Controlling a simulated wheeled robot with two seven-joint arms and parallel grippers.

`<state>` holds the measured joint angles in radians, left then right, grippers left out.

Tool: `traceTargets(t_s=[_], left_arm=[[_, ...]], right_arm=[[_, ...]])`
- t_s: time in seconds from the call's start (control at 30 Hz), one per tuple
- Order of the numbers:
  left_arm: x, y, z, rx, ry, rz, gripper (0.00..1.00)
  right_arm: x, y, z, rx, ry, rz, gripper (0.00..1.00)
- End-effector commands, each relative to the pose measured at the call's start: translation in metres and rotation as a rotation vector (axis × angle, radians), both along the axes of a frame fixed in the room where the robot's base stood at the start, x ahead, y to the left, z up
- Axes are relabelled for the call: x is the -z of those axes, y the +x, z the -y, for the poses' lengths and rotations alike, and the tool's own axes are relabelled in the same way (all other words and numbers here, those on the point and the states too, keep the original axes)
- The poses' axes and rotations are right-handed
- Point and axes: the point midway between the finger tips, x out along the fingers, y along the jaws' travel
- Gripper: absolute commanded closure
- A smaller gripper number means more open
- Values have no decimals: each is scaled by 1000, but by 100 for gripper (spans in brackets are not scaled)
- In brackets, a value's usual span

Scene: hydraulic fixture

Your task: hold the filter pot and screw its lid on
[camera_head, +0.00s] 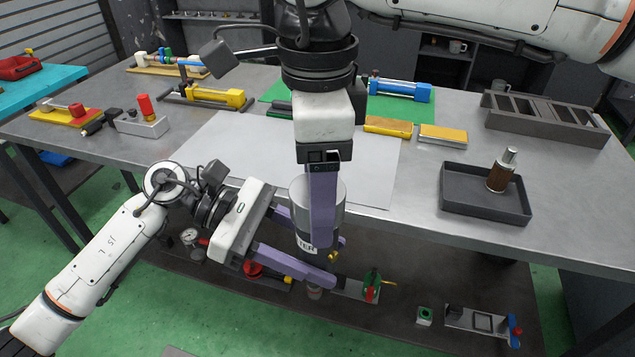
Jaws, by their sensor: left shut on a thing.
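The filter pot (298,208) is a grey cylinder with a label ending in "TER" and a small brass fitting low on its right side. It stands upright in front of the table's near edge. My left gripper (320,258) comes from the left and is shut around the pot, one purple finger on the near side and the other partly behind it. My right gripper (322,243) points straight down over the pot. Its purple finger is seen edge-on and covers the pot's middle, so its opening is hidden. I cannot make out a separate lid.
A dark tray (455,204) with a brown bottle (501,172) stands on the table at right. A slotted grey rack (545,128) is behind it. A white sheet (225,140) lies mid-table. Yellow and blue hydraulic parts line the back. A lower shelf (400,312) holds valves and fittings.

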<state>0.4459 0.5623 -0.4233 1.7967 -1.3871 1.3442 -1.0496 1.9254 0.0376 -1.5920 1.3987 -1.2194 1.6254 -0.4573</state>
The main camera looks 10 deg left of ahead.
Motion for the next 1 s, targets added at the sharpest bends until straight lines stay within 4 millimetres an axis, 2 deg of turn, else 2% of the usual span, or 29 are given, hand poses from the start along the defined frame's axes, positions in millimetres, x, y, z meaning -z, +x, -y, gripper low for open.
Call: traceTargets(t_s=[0.07, 0.3, 0.4, 0.53, 0.67, 0.7, 0.8, 1.0], left_arm=[[-1, 0, 0, 0, -2, 2, 100], [-1, 0, 0, 0, -2, 2, 100], [-1, 0, 0, 0, -2, 2, 100], [-1, 0, 0, 1, -2, 2, 100], [-1, 0, 0, 1, -2, 2, 100], [-1, 0, 0, 1, -2, 2, 100], [-1, 0, 0, 1, -2, 2, 100], [-1, 0, 0, 1, -2, 2, 100]], right_arm=[[0, 0, 0, 0, 0, 0, 30], [0, 0, 0, 0, 0, 0, 71], [0, 0, 0, 22, 0, 0, 72], [0, 0, 0, 165, 0, 0, 72], [-1, 0, 0, 154, 0, 0, 72], [-1, 0, 0, 153, 0, 0, 42], [-1, 0, 0, 153, 0, 0, 25], [-1, 0, 0, 152, 0, 0, 24]])
